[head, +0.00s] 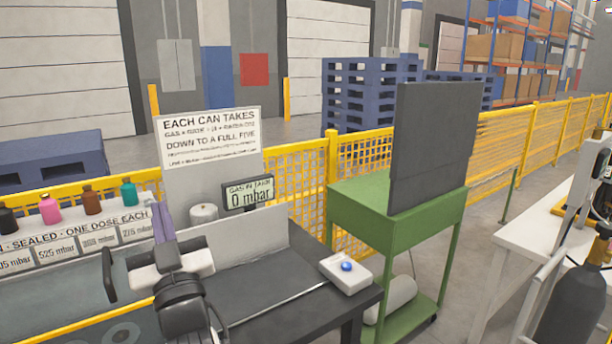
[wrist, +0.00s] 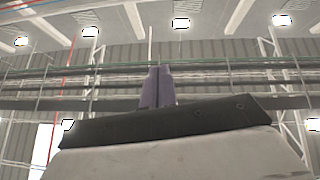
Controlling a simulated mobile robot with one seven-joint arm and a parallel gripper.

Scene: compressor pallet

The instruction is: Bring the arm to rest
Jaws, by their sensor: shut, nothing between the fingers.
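My gripper (head: 160,221) shows in the head view at the end of my arm, over the left part of the dark bench. Its two purple fingers are together with nothing between them. In the wrist view the shut fingers (wrist: 157,87) point up toward the ceiling and touch nothing. The gripper stands in front of the white panel below the sign and right of the row of bottles. My arm hides part of the bench behind it.
A dark bench (head: 270,285) carries a white box with a blue button (head: 346,267) and a display reading 0 mbar (head: 248,194). Several small bottles (head: 92,201) stand at left. A green cart (head: 390,212) with a dark upright panel (head: 435,145) stands right. Yellow fencing (head: 300,180) runs behind.

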